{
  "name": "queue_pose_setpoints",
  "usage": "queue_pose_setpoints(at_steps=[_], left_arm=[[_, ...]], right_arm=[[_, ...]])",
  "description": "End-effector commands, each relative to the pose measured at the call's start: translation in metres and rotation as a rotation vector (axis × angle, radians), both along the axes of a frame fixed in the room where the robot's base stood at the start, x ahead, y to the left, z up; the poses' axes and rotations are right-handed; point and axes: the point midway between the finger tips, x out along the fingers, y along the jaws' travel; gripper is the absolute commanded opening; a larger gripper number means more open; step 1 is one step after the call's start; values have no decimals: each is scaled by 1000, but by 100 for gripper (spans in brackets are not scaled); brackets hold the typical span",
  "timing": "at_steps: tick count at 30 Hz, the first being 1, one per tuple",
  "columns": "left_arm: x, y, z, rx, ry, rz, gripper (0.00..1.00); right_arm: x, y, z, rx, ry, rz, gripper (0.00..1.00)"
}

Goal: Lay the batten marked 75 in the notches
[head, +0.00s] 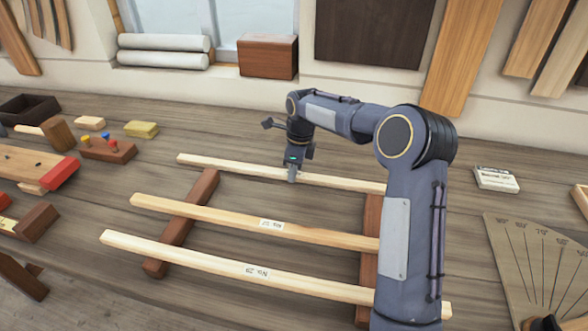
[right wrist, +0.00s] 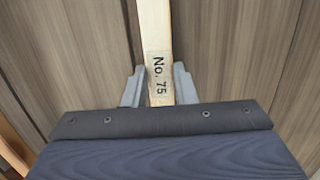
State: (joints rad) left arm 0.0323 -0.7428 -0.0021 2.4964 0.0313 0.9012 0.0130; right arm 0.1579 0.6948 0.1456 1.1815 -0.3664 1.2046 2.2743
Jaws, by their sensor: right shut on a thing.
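The batten marked No. 75 (right wrist: 158,75) is a pale wooden strip running between the fingers of my right gripper (right wrist: 159,90) in the right wrist view. In the head view this batten (head: 235,167) is the farthest of three, and my right gripper (head: 292,175) is shut on it near its middle. It crosses the far end of the left dark red-brown bearer (head: 183,220). Its right end passes behind my right arm, near the right bearer (head: 370,240). I cannot tell whether it touches the bearers; the notches under it are hidden. My left gripper is not in view.
Two other labelled battens, a middle one (head: 200,214) and a near one (head: 190,255), lie across both bearers. A fan-shaped marked board (head: 530,260) and a small white card block (head: 496,179) lie right. Blocks and tools crowd the left. Bench behind the far batten is fairly clear.

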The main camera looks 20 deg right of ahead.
Motion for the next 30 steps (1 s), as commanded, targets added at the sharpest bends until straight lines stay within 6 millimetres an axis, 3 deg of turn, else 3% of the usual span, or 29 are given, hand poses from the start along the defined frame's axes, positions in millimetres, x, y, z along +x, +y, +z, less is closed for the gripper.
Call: queue_pose_setpoints(at_steps=[3,4,9,20,30], left_arm=[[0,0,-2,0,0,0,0],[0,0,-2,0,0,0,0],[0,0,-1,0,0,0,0],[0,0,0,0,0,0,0],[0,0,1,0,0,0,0]], right_arm=[[0,0,-3,-1,-1,0,0],[0,0,-3,0,0,0,27],[0,0,-2,0,0,0,46],[0,0,5,-1,-3,0,46],[-4,-7,72,-1,-5,-2,46]])
